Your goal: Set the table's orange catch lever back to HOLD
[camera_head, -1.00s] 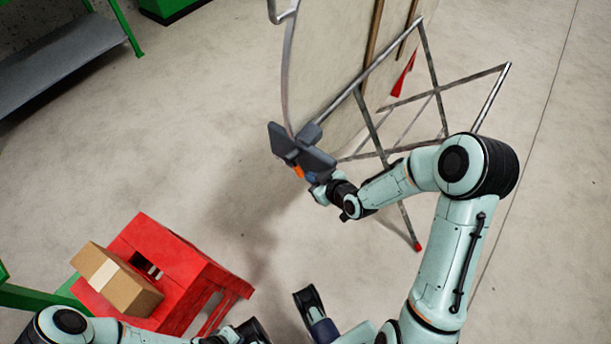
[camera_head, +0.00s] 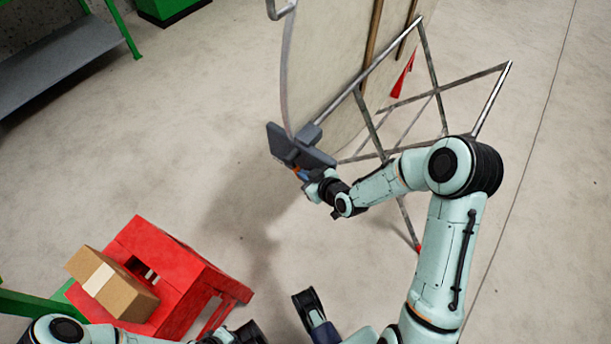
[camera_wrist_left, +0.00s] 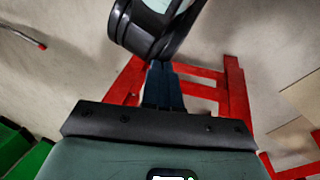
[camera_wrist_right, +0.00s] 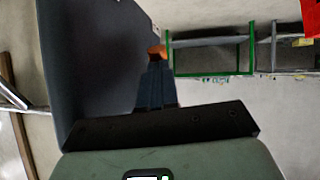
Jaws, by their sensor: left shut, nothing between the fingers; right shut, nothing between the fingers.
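The tilted folding table (camera_head: 335,70) stands on edge at the upper middle, with a dark grey catch block (camera_head: 285,145) at its lower left corner. The small orange catch lever (camera_head: 296,169) shows under the block, mostly covered by my right gripper (camera_head: 304,176). In the right wrist view the lever's orange end (camera_wrist_right: 156,50) is right at the tips of my shut, empty fingers (camera_wrist_right: 155,72). Whether they touch cannot be told, and no HOLD mark is readable. My left gripper (camera_wrist_left: 163,80) is shut and empty, above the red stool.
A red step stool (camera_head: 165,260) with a cardboard box (camera_head: 112,285) on it stands at the lower left. The table's metal legs (camera_head: 430,90) spread to the right, close to my right arm. A grey shelf (camera_head: 60,60) stands upper left. Open floor lies between.

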